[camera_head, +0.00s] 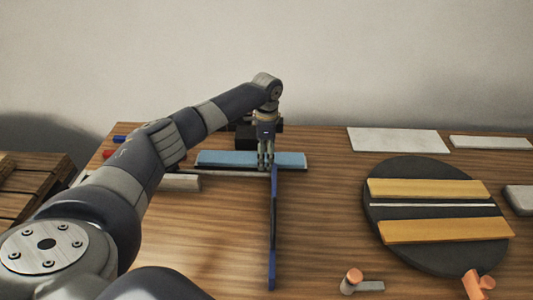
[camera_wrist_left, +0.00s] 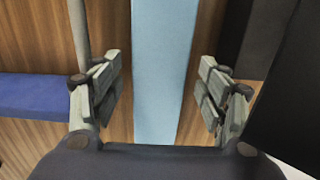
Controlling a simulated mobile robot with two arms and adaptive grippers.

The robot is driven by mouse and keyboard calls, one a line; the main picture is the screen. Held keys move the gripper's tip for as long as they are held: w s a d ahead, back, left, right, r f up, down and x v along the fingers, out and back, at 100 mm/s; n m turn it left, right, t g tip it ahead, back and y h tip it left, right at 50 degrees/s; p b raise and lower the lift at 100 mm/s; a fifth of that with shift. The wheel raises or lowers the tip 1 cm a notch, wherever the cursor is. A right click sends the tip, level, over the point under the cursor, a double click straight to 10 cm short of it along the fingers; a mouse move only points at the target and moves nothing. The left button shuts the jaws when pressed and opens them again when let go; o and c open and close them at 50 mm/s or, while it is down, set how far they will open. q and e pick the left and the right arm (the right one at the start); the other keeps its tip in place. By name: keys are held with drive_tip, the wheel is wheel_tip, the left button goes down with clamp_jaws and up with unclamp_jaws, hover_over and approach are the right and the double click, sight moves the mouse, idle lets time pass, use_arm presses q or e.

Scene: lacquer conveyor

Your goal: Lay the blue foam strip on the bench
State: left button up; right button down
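The light blue foam strip (camera_head: 218,158) lies lengthwise left to right near the back of the wooden bench (camera_head: 200,235). My left gripper (camera_head: 266,166) points down at the strip's right half, in front of part of it. In the left wrist view the pale blue strip (camera_wrist_left: 162,70) runs between the two fingers of the left gripper (camera_wrist_left: 162,105). The fingers are apart with a visible gap on both sides, so it is open and empty. How high the fingertips are above the bench is hard to tell. My right gripper is not in view.
A dark blue-edged bar (camera_head: 272,235) runs toward the front, close to the gripper. A black block (camera_head: 244,138) stands behind the strip. A round dark disc (camera_head: 425,262) with yellow strips is at right. White plates (camera_head: 398,141) lie at the back right. The bench's left front is clear.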

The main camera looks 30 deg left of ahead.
use_arm(q)
wheel_tip(320, 180, up, 12)
drive_tip(key=b, duration=0.1)
drive_tip(key=shift+r, duration=0.2)
idle(0.3)
drive_tip(key=shift+d+f, duration=0.1)
drive_tip(key=shift+f, duration=0.05)
idle(0.4)
